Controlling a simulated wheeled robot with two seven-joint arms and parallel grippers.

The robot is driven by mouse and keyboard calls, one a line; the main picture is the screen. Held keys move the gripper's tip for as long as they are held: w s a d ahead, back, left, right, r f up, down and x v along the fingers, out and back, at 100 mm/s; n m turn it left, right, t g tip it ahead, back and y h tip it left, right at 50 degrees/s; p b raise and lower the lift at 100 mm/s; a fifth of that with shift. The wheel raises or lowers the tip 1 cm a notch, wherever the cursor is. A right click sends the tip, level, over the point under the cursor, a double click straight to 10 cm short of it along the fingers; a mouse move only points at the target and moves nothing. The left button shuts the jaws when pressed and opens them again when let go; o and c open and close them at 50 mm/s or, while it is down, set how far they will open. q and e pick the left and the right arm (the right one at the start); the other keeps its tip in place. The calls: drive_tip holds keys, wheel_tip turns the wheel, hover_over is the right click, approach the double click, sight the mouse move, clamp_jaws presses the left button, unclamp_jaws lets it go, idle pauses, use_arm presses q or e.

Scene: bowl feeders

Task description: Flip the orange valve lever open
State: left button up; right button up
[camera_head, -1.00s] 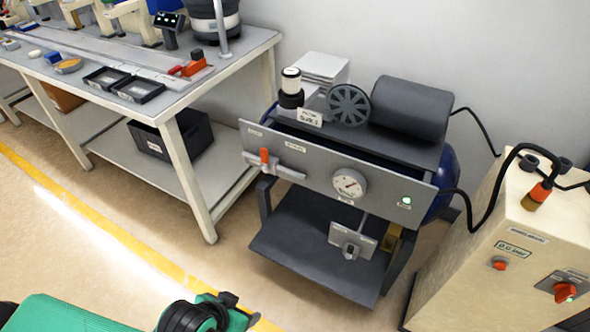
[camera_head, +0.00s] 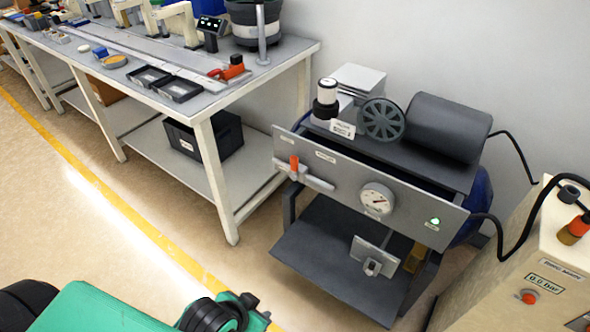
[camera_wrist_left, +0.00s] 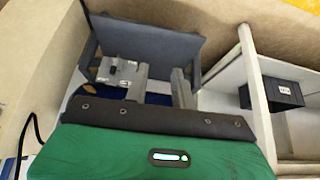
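The orange valve lever (camera_head: 294,162) stands upright on a grey horizontal pipe valve (camera_head: 312,181) at the left end of the compressor's front panel (camera_head: 340,181). My left gripper (camera_wrist_left: 160,86) shows in the left wrist view with its two grey fingers apart and nothing visible between them. In the head view my green left arm is at the bottom, in front of and below the panel, well apart from the lever; its fingertips cannot be made out there. The lever cannot be made out in the wrist view. My right gripper is out of view.
A pressure gauge (camera_head: 377,200) and a green light (camera_head: 435,221) are on the same panel. A lower grey shelf (camera_head: 330,262) juts out below. A workbench (camera_head: 207,101) stands to the left, a beige cabinet (camera_head: 510,290) to the right. Floor in front is clear.

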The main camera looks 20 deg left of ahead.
use_arm(q)
drive_tip(key=w+r+m+t, duration=0.1)
drive_tip(key=w, duration=0.2)
drive_tip(key=w+r+m+t+y, duration=0.1)
drive_tip(key=w+m, duration=0.1)
drive_tip(key=w, duration=0.2)
drive_tip(key=w+r+m+t+y, duration=0.1)
drive_tip(key=w+m+t, duration=0.1)
drive_tip(key=w, duration=0.2)
drive_tip(key=shift+w+d+r+p, duration=0.1)
drive_tip(key=shift+d+r+p, duration=0.1)
drive_tip(key=shift+d+p, duration=0.15)
clamp_jaws()
drive_tip(key=w+r+m+t+h, duration=0.1)
drive_tip(key=w+r+m+t, duration=0.7)
drive_tip(key=w+m, duration=0.2)
drive_tip(key=shift+w+d+m+p, duration=0.3)
drive_tip(key=shift+d+p, duration=0.1)
drive_tip(key=shift+d, duration=0.05)
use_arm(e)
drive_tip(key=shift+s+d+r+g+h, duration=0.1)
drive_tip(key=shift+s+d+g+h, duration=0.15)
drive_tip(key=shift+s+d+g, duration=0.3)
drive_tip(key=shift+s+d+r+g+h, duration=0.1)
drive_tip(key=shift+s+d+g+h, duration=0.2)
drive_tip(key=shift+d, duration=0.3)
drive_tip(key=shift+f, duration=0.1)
